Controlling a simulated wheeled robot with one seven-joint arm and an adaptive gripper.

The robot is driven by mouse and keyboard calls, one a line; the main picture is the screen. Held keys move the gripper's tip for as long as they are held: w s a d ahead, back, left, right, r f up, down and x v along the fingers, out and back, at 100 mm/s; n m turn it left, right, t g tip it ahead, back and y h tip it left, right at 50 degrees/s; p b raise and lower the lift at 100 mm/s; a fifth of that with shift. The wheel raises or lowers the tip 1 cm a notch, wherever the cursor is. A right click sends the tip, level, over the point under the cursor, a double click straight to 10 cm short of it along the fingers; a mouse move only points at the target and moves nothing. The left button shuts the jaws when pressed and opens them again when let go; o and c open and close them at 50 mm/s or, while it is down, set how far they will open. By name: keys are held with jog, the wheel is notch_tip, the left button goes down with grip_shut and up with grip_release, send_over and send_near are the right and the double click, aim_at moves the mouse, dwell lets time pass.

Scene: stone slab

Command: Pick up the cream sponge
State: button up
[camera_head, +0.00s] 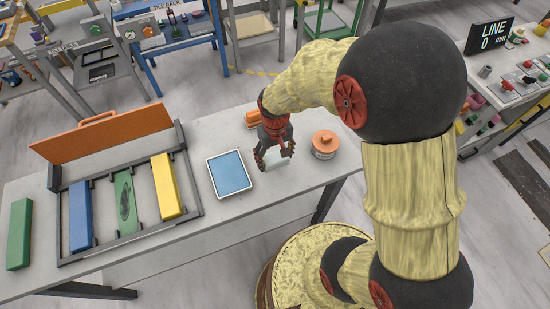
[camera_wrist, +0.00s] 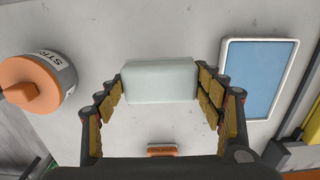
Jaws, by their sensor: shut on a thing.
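In the wrist view the sponge (camera_wrist: 160,82) lies between the two fingers of my gripper (camera_wrist: 161,88). The fingers are closed on its two short ends. I cannot tell whether the sponge touches the slab or is slightly above it.
A blue pad in a white tray (camera_head: 211,180) is left of my gripper. An orange-lidded jar (camera_head: 325,144) stands on the right. A dark rack (camera_head: 149,230) holding coloured bars and an orange float (camera_head: 103,133) are further left. An orange object (camera_head: 252,119) lies behind.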

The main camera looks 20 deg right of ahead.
jog(key=s+a+r+p, duration=0.2)
jog(key=s+a+r, duration=0.2)
jog(key=s+r, duration=0.4)
jog(key=s, duration=0.4)
jog(key=shift+s+r+p, duration=0.35)
jog(key=shift+r, duration=0.05)
